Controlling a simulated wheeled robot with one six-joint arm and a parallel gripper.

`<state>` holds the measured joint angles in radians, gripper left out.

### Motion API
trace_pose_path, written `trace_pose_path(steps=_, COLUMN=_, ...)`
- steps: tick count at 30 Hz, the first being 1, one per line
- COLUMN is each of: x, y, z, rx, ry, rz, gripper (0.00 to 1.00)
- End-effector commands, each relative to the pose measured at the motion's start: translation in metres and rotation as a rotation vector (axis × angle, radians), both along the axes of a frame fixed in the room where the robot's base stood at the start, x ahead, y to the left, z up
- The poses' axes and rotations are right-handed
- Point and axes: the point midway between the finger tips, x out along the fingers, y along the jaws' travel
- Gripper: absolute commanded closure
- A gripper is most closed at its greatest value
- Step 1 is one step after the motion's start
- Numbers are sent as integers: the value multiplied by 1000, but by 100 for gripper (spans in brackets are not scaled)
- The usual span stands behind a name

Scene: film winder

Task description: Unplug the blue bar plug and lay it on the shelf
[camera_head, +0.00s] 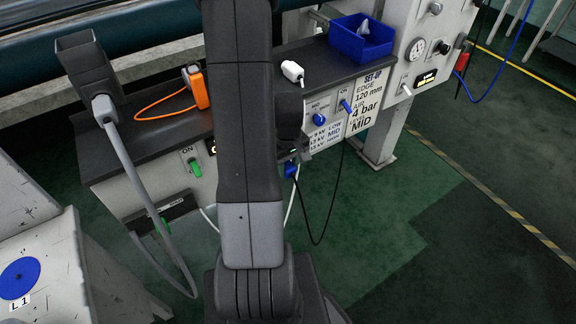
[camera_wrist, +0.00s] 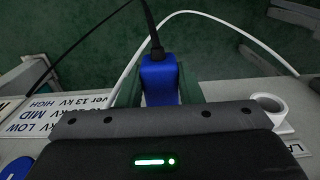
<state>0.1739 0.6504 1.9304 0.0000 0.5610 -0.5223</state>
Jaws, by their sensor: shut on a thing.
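The blue bar plug (camera_wrist: 160,80) is upright in the middle of the wrist view, with a black cable leaving its top end. In the head view the blue plug (camera_head: 291,170) shows just right of my arm, below the labelled panel, with its black cable hanging in a loop. My gripper (camera_wrist: 160,97) is shut on the plug. Its dark body with a green light covers the near end of the plug, so I cannot tell whether it is still seated in a socket. The dark shelf (camera_head: 150,142) runs along the top of the machine housing.
On the shelf are an orange device (camera_head: 195,88) with an orange cable, a white plug (camera_head: 292,72) and a blue bin (camera_head: 361,40). A grey plug with a thick cable (camera_head: 130,165) is at left. A white ring (camera_wrist: 268,104) is right of my gripper. A white cable (camera_wrist: 130,62) passes behind the plug.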

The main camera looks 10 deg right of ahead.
Motion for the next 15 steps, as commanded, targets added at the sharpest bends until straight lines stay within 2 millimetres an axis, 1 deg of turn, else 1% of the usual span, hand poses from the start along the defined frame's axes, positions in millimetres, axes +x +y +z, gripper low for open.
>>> trace_pose_path(steps=5, x=-1, y=-1, z=0, rx=0, ry=-1, rz=0, gripper=95)
trace_pose_path(steps=15, x=-10, y=-4, z=0, rx=0, ry=1, rz=-1, gripper=95)
